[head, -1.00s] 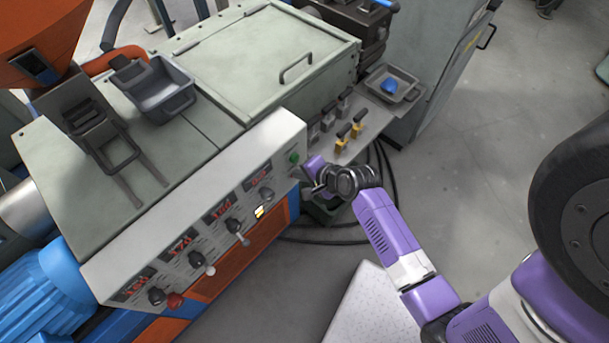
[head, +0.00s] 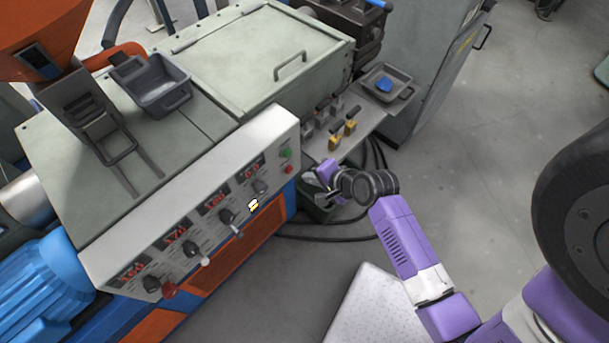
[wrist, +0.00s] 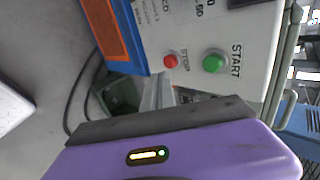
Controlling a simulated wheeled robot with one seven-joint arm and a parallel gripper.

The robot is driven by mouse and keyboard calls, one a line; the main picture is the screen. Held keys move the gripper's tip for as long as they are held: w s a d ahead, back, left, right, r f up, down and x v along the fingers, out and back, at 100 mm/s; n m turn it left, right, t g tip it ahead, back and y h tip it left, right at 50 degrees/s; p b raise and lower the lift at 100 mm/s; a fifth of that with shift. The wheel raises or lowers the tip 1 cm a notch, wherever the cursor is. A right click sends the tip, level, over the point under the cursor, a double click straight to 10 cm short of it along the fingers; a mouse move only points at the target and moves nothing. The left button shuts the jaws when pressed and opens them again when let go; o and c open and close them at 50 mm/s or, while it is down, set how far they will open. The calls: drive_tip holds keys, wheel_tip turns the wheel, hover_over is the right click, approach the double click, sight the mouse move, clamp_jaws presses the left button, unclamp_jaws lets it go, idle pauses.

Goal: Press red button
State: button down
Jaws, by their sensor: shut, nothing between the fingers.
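The red button (head: 287,169) is small and round, at the right end of the machine's white control panel (head: 262,130). It sits just below a green button (head: 286,153). In the wrist view the red button (wrist: 171,61) is by the word STOP, and the larger green button (wrist: 214,61) is by START. My purple gripper (head: 314,181) is shut and empty, a short way right of the red button and apart from the panel. In the wrist view its grey fingers (wrist: 158,92) show below the red button, partly hidden by the purple housing.
A shelf (head: 362,120) with yellow-based levers (head: 334,142) and a grey tray (head: 404,95) stands behind my gripper. A green bin (head: 318,212) and black cables are below. Floor to the right is clear.

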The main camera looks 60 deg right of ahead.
drive_tip(key=v, duration=0.5)
drive_tip(key=shift+s+r, duration=0.25)
idle(0.4)
wheel_tip(320, 180, up, 10)
drive_tip(key=n+t+h, duration=0.3)
drive_tip(key=n+h, duration=0.1)
drive_tip(key=n, duration=0.5)
drive_tip(key=s+a+r+n+t+y+b, duration=0.1)
drive_tip(key=s+a+r+n+y, duration=0.2)
drive_tip(key=a, duration=0.6)
drive_tip(key=s+a+r+n+t+y+b, duration=0.1)
drive_tip(key=s+a+r+n+y, duration=0.2)
drive_tip(key=s+a+n, duration=0.5)
drive_tip(key=shift+s+a+r+n+t, duration=0.3)
drive_tip(key=shift+s+a+t, duration=0.1)
drive_tip(key=shift+s+a, duration=0.5)
